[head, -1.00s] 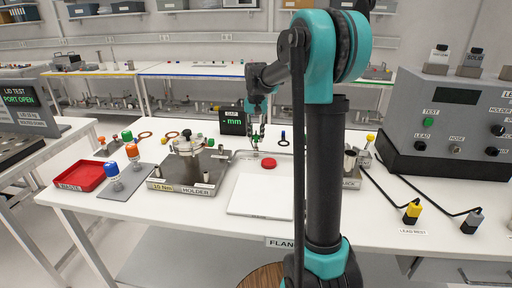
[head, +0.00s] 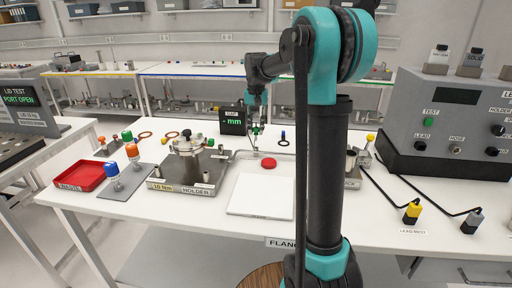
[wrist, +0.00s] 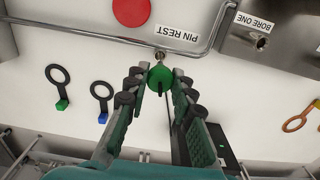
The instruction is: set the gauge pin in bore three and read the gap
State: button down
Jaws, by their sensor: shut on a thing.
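The gauge pin shows as a green knob (wrist: 160,77) between the fingertips of my gripper (wrist: 158,84) in the wrist view. The gripper is shut on it. A small metal part shows just beyond the knob, by the bent rail; I cannot tell whether it is the pin's end or the rest. The PIN REST label (wrist: 188,37) lies just past it. A steel block (wrist: 272,50) carries a BORE ONE label; bore three cannot be made out. In the head view my gripper (head: 256,130) is above the table behind the red disc. The gap display (head: 232,121) reads "- mm".
The holder (head: 165,176) stands left of a pale plate (head: 262,196). The red disc (head: 268,163) is behind that plate. Ring-shaped pieces with green (wrist: 62,104) and blue (wrist: 102,118) tags lie left in the wrist view. A control box (head: 440,120) stands at right.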

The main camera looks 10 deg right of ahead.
aim_at(256, 128)
dwell(0.3)
jog(key=shift+r, duration=4.25)
jog(key=s+a, duration=0.4)
jog(key=a, duration=0.8)
jog(key=s+a, duration=0.4)
jog(key=a, duration=0.8)
jog(key=s+a, duration=0.5)
jog(key=a, duration=0.7)
jog(key=shift+a, duration=0.35)
jog(key=shift+s+f, duration=0.1)
notch_tip(256, 128, down, 7)
